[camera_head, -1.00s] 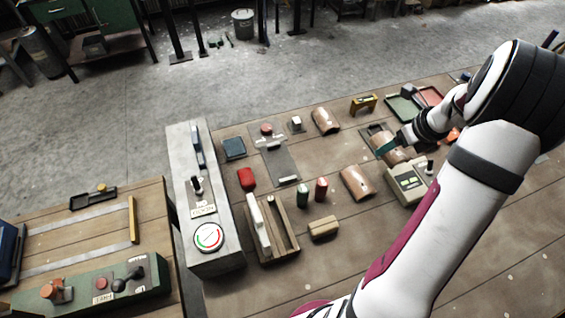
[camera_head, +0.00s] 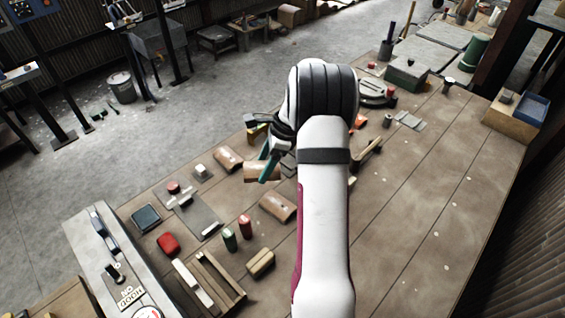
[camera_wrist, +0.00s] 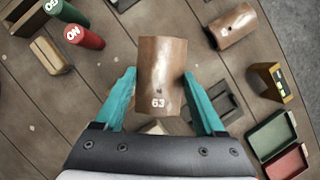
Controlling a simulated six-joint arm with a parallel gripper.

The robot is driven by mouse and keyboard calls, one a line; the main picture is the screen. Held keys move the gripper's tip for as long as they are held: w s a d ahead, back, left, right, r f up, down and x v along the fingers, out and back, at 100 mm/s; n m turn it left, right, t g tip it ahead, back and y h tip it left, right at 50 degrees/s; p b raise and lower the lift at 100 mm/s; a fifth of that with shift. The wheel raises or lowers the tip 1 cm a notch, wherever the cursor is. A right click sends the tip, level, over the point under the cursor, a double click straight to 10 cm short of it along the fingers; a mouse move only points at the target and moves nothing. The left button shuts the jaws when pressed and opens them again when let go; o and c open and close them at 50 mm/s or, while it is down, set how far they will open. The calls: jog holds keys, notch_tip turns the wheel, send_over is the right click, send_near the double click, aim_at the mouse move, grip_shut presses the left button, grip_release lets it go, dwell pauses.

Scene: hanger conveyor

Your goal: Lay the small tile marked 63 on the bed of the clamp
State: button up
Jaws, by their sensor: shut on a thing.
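The tile marked 63 (camera_wrist: 162,62) is a curved copper-brown piece between the two teal fingers of my gripper (camera_wrist: 160,78). My gripper is shut on it, with the number facing the wrist camera. In the head view, the tile (camera_head: 260,172) hangs beside a teal finger, above the table; my arm partly hides the gripper. A grey plate with a red knob (camera_head: 195,207) lies to the left on the table and may be the clamp with its bed; I cannot tell for sure.
Other curved brown tiles (camera_head: 278,206) (camera_head: 228,158) lie nearby. A green cylinder (camera_head: 229,239), a red cylinder (camera_head: 245,226), a wooden block (camera_head: 260,262) and a slotted wooden rack (camera_head: 222,281) stand in front. The table's right side is mostly clear.

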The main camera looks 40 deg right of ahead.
jog(key=w+a+f+n+g, duration=0.2)
jog(key=w+a+n+g, duration=0.3)
jog(key=a+n, duration=0.7)
jog(key=n+g+h, duration=0.2)
jog(key=n+h, duration=0.1)
jog(key=n, duration=1.1)
send_over(202, 220)
jog(key=w, duration=0.2)
jog(key=shift+s+f, duration=0.2)
jog(key=shift+f, duration=3.45)
jog(key=o, duration=1.4)
jog(key=shift+r, duration=0.1)
jog(key=v, duration=0.7)
jog(key=shift+w+a, duration=0.15)
jog(key=shift+w, duration=0.05)
